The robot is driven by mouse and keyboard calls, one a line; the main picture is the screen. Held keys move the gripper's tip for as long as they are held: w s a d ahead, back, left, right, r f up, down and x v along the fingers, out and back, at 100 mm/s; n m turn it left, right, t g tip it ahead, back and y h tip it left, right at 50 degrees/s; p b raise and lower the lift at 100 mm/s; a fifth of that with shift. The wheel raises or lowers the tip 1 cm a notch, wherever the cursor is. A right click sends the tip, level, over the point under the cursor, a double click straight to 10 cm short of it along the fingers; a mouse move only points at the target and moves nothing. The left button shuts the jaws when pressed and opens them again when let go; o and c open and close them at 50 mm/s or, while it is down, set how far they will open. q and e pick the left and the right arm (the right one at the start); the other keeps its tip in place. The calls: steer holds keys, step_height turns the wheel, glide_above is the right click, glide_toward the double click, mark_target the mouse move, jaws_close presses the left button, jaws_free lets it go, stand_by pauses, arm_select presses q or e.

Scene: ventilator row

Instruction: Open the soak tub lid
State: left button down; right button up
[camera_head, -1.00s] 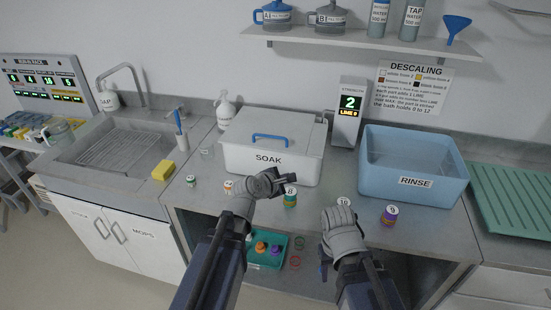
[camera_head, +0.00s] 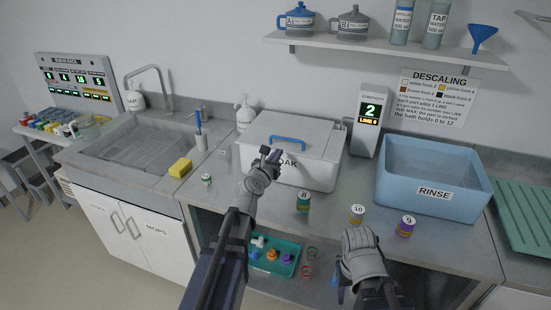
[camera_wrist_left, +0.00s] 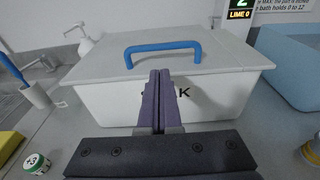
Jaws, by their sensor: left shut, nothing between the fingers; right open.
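The white soak tub (camera_head: 314,172) stands on the counter with its grey lid (camera_head: 318,133) on and closed. A blue handle (camera_head: 288,141) arches up from the lid; in the left wrist view the handle (camera_wrist_left: 163,46) is fully visible. My left gripper (camera_head: 271,155) is shut and empty, in front of the tub's front wall and below the handle. In the left wrist view its fingers (camera_wrist_left: 160,88) cover part of the SOAK label. My right gripper (camera_head: 342,285) is low at the counter's front edge, its fingers partly hidden by the wrist.
A blue RINSE basin (camera_head: 434,203) and a strength display (camera_head: 371,110) stand right of the tub. Jars numbered 8 (camera_head: 303,202), 10 (camera_head: 357,214) and 9 (camera_head: 405,226) stand in front. A yellow sponge (camera_head: 180,167) and soap bottle (camera_head: 243,115) are left.

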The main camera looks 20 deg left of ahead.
mark_target(284, 146)
arm_select(q)
steer(key=w, duration=0.4)
steer(key=w+f, duration=0.1)
steer(key=w, duration=0.1)
steer(key=shift+w+d+b, duration=0.1)
steer(key=shift+w+b, duration=0.3)
steer(key=shift+r, duration=0.1)
